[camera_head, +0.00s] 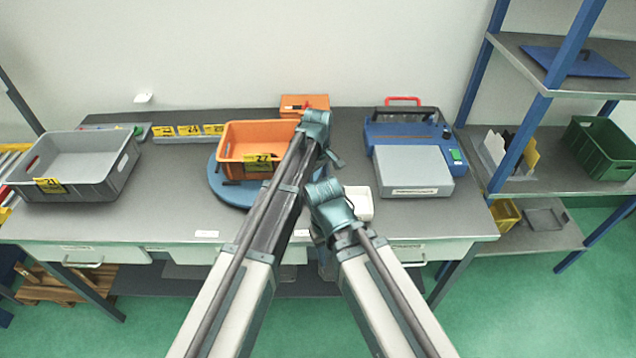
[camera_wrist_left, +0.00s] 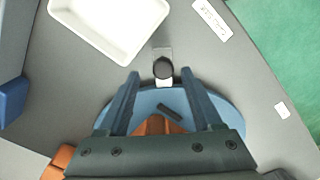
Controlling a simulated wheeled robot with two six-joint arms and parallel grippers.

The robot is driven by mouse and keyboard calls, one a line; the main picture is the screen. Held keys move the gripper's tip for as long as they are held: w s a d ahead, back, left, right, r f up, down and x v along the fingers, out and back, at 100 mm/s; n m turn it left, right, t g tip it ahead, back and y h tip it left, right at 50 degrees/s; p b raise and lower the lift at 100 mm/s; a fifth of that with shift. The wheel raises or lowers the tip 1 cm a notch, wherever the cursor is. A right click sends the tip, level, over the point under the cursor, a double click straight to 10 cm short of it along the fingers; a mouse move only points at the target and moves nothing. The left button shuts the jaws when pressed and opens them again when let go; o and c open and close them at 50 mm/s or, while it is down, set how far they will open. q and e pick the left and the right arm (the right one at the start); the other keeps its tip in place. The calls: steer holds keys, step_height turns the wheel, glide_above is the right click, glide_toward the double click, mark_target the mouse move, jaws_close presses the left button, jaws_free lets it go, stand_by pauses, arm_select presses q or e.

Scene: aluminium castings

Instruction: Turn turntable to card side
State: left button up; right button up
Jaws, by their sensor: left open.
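The turntable (camera_head: 228,190) is a blue round disc on the bench with an orange bin (camera_head: 235,150) labelled 27 on it. My left arm crosses in front of its right side. In the left wrist view the turntable (camera_wrist_left: 225,110) lies below my left gripper (camera_wrist_left: 163,80). This gripper is open and empty. A black round knob (camera_wrist_left: 163,68) on a pale tab shows between and just beyond its fingertips at the disc's edge; I cannot tell whether they touch. In the head view my left gripper is hidden behind my arm. My right arm's joint shows, but its gripper does not.
A white tray (camera_head: 358,203) lies right of the turntable; it also shows in the left wrist view (camera_wrist_left: 110,22). A blue and grey machine (camera_head: 410,160) stands further right. A grey crate (camera_head: 105,178) stands at the left. Yellow labels (camera_head: 189,131) line the back.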

arm_select(q)
step_height(320, 180, up, 12)
steer(key=p, duration=1)
steer(key=shift+f+p, duration=0.15)
steer(key=shift+p, duration=0.2)
steer(key=s+a+m, duration=0.9)
steer(key=s+a, duration=1)
steer(key=a, duration=0.2)
steer(key=s+d+f+m+y+b, duration=0.1)
steer(key=s+d+f+m+b, duration=0.2)
steer(key=s+d+f+b, duration=0.2)
steer(key=d+f+b, duration=0.3)
steer(key=d, duration=0.3)
steer(key=shift+s+f+m+b, duration=0.15)
steer(key=shift+f+m+b, duration=0.1)
steer(key=shift+m+b, duration=0.05)
steer(key=shift+d, duration=0.15)
